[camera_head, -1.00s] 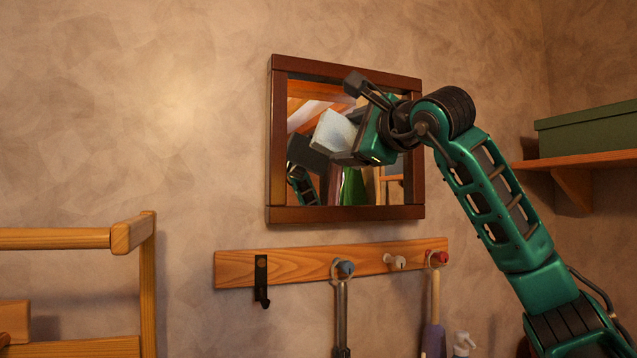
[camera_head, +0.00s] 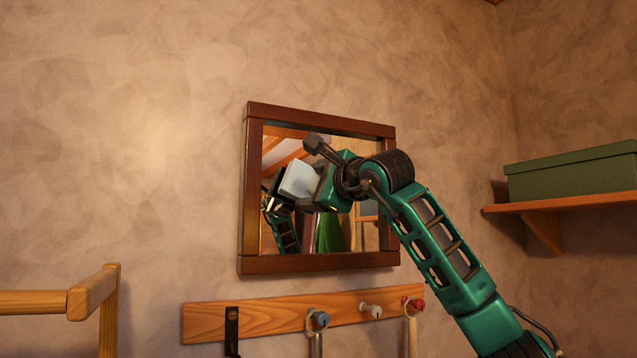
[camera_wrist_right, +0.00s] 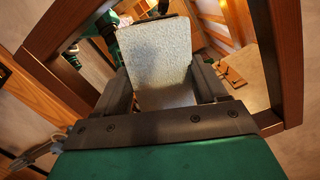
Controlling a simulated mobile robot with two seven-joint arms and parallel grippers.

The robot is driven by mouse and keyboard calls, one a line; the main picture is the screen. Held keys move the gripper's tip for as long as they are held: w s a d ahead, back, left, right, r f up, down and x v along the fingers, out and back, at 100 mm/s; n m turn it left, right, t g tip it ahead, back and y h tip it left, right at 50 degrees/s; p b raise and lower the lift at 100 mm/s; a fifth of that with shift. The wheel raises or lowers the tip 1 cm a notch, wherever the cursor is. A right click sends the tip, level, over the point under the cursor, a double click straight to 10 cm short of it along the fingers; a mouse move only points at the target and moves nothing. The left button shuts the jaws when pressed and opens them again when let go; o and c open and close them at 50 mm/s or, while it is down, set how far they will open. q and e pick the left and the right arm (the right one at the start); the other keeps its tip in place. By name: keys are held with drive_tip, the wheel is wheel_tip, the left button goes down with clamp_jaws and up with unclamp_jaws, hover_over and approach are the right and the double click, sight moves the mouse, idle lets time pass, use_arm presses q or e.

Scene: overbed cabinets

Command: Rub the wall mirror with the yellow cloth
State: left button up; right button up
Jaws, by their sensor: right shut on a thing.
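The wall mirror (camera_head: 378,236), in a dark brown wooden frame, hangs on the wall in the middle of the head view. My right gripper (camera_head: 305,190) is in front of the mirror glass. It is shut on a pale, whitish rough-textured pad (camera_head: 299,180), which looks white rather than yellow. In the right wrist view the pad (camera_wrist_right: 157,62) sits between the two dark fingers (camera_wrist_right: 163,85), with the mirror frame (camera_wrist_right: 278,50) around it. Whether the pad touches the glass I cannot tell. The glass reflects a green arm. My left gripper is not in view.
A wooden hook rail (camera_head: 270,315) with several pegs and hanging things is below the mirror. A green box (camera_head: 570,175) stands on a wooden shelf (camera_head: 570,203) at right. A wooden rail (camera_head: 90,292) is at lower left. The wall left of the mirror is bare.

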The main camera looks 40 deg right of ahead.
drive_tip(key=shift+w, duration=0.1)
idle(0.5)
drive_tip(key=shift+p+x, duration=0.6)
drive_tip(key=shift+x, duration=0.3)
drive_tip(key=shift+d, duration=0.15)
drive_tip(key=shift+s+d+p, duration=0.1)
drive_tip(key=shift+s+d, duration=0.15)
drive_tip(key=shift+d, duration=0.35)
drive_tip(key=shift+s+d+p, duration=0.15)
drive_tip(key=shift+s+d, duration=0.1)
drive_tip(key=shift+d, duration=0.35)
drive_tip(key=shift+s+d+p, duration=0.1)
drive_tip(key=shift+s+d, duration=0.2)
drive_tip(key=shift+d, duration=0.3)
drive_tip(key=s+d+p, duration=0.2)
drive_tip(key=d, duration=0.5)
drive_tip(key=shift+p, duration=0.3)
drive_tip(key=shift+w+a+p, duration=0.2)
drive_tip(key=shift+w+a, duration=0.4)
drive_tip(key=shift+a, duration=1.2)
drive_tip(key=shift+w+a+p, duration=0.2)
drive_tip(key=shift+w+a, duration=0.4)
drive_tip(key=shift+a, duration=1.2)
drive_tip(key=shift+w+a+p, duration=0.2)
drive_tip(key=shift+w+a, duration=0.35)
drive_tip(key=shift+a, duration=1.2)
